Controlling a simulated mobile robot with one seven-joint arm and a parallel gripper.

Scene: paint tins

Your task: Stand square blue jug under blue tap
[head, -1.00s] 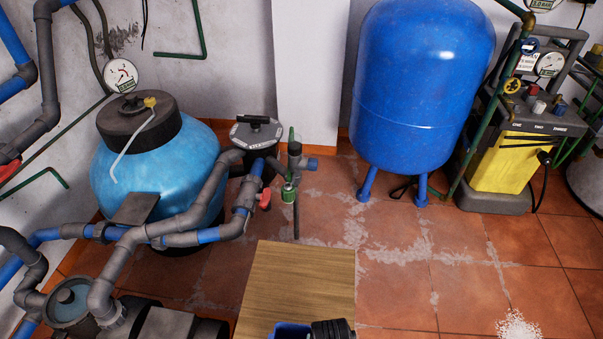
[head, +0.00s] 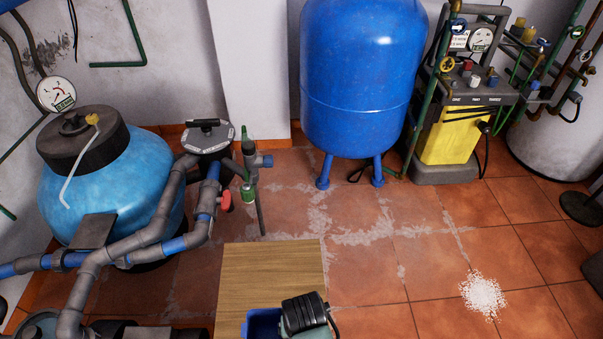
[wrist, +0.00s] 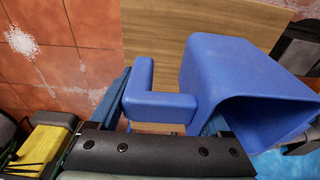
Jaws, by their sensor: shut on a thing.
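The square blue jug (head: 262,323) shows at the bottom of the head view, over or in front of a wooden board, partly cut off by the frame. In the wrist view the jug (wrist: 225,80) has its open mouth facing the lower right, with its angular handle on the left. My gripper (head: 305,312) is shut on the jug at its handle; in the wrist view the gripper (wrist: 165,115) straddles the handle. A small upright tap fitting with a green part (head: 248,190) and a blue end stands beyond the board. I cannot tell for sure which tap is the blue one.
The wooden board (head: 265,262) lies in front of me. Grey and blue pipes (head: 150,240) and a light-blue tank (head: 110,190) stand on the left. A tall blue tank (head: 362,80) and a yellow machine (head: 447,140) stand behind. The tiled floor at right is mostly clear, with white powder (head: 483,293).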

